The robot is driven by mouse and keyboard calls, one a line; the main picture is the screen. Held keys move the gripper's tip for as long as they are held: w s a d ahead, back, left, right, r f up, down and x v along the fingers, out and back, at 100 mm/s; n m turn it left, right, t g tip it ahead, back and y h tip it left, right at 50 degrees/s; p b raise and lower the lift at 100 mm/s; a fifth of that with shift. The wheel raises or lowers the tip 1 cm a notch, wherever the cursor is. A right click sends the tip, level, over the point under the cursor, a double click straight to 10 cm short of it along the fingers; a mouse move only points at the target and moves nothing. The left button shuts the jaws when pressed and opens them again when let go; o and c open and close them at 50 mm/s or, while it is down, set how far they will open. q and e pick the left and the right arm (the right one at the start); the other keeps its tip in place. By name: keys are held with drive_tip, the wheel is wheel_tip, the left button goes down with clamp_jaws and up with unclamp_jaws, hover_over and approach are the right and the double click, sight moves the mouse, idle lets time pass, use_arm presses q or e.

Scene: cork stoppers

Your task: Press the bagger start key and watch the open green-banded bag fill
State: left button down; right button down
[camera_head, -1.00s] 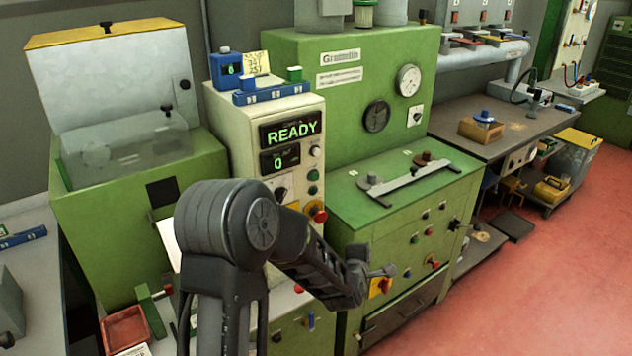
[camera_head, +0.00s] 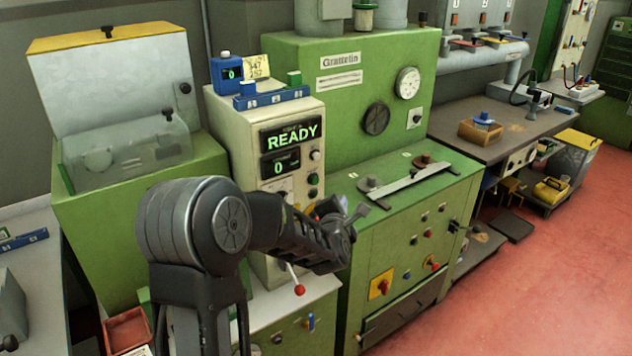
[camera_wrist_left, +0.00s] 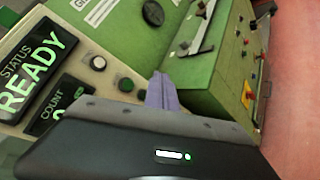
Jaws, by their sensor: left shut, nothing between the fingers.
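The bagger's cream control panel (camera_head: 290,105) stands left of centre in the head view. Its status display (camera_head: 291,137) reads READY and the count display (camera_head: 280,163) reads 0. A green key (camera_head: 313,179) sits on the panel's right side below a white button (camera_head: 316,155); the green key also shows in the wrist view (camera_wrist_left: 126,85). My left gripper (camera_head: 362,212) is shut and empty, in front of the panel's lower right. Its fingers (camera_wrist_left: 162,92) appear just right of the green key in the wrist view. I cannot make out a green-banded bag. My right gripper is out of view.
A green machine (camera_head: 410,235) with knobs and a red-yellow switch (camera_head: 381,284) stands right of the panel. A red-knobbed lever (camera_head: 299,290) is below my wrist. A red tray (camera_head: 127,330) lies lower left. The red floor at right is clear.

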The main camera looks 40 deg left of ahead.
sight(315, 180)
use_arm(q)
drive_tip(key=w+a+b, duration=0.2)
drive_tip(key=a, duration=0.5)
drive_tip(key=shift+w+a, duration=0.15)
drive_tip(key=shift+a, duration=0.15)
drive_tip(key=shift+f, duration=0.1)
idle(1.7)
drive_tip(key=shift+w+a+b, duration=0.1)
drive_tip(key=shift+a+b, duration=0.3)
drive_tip(key=shift+b, duration=0.45)
